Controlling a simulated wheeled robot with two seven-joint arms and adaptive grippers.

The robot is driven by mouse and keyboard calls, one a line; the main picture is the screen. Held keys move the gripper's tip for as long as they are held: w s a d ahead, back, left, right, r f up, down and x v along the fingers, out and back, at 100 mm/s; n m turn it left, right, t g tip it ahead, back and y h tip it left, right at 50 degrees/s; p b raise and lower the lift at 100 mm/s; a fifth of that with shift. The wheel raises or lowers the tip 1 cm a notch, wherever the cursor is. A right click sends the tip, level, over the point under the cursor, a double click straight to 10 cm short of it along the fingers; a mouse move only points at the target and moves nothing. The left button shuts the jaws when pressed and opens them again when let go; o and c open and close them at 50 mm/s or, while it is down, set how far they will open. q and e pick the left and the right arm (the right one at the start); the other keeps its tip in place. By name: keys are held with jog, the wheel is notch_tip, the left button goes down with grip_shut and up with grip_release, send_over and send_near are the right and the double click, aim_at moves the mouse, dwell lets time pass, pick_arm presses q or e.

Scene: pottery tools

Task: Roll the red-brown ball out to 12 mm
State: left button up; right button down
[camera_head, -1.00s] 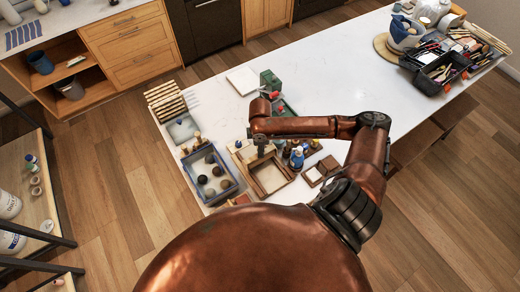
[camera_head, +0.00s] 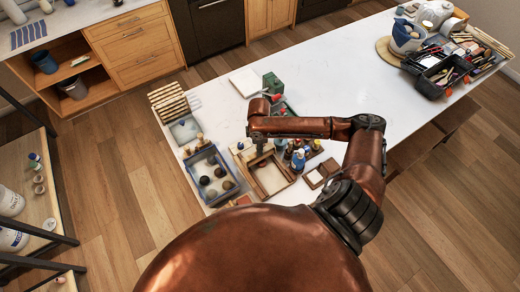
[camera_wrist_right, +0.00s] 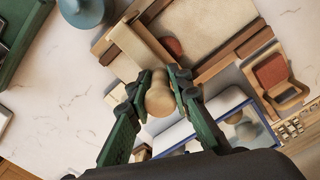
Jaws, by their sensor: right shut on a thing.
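My right gripper (camera_wrist_right: 160,90) is shut on the round wooden knob of a rolling pin (camera_wrist_right: 136,42), whose pale body reaches up-left over a cloth-covered board (camera_wrist_right: 208,24). The red-brown ball (camera_wrist_right: 172,46) shows as a small patch on the board beside the pin, partly hidden by it; I cannot tell whether they touch. Wooden strips (camera_wrist_right: 238,44) run along the board. In the head view my right gripper (camera_head: 262,154) is small above the far end of the board (camera_head: 271,179), and the ball is not clear there. My left gripper is out of view.
A blue-rimmed tray (camera_head: 227,196) with several balls stands left of the board. Small bottles (camera_head: 299,160) and wooden blocks stand close on its right. A green box (camera_head: 271,83) and white slab (camera_head: 246,82) lie beyond. The middle of the white table (camera_head: 350,75) is clear.

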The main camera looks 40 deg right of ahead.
jog(key=shift+s+f, duration=0.1)
jog(key=shift+s, duration=0.1)
jog(key=shift+s+p, duration=0.5)
jog(key=shift+p, duration=0.25)
jog(key=shift+s+f, duration=0.1)
